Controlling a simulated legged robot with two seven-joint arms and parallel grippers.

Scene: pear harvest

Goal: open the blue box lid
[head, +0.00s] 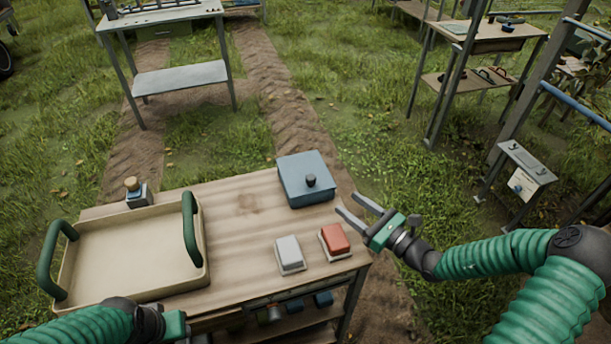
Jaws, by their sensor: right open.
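The blue box (305,192) stands on the back right of the wooden table, with its blue lid (300,170) on it and a dark round knob (310,181) on the lid. The lid looks closed. My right gripper (353,207) is open and empty, just right of the box near the table's right edge, its fingers pointing left and apart from the box. My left gripper (180,326) shows only in part at the bottom, near the tray's front; its fingers cannot be made out.
A beige tray (130,294) with green handles fills the table's left side. A white block (289,252) and a red block (335,239) sit at the front right. A small knobbed item (136,191) stands behind the tray. The table middle (240,235) is clear.

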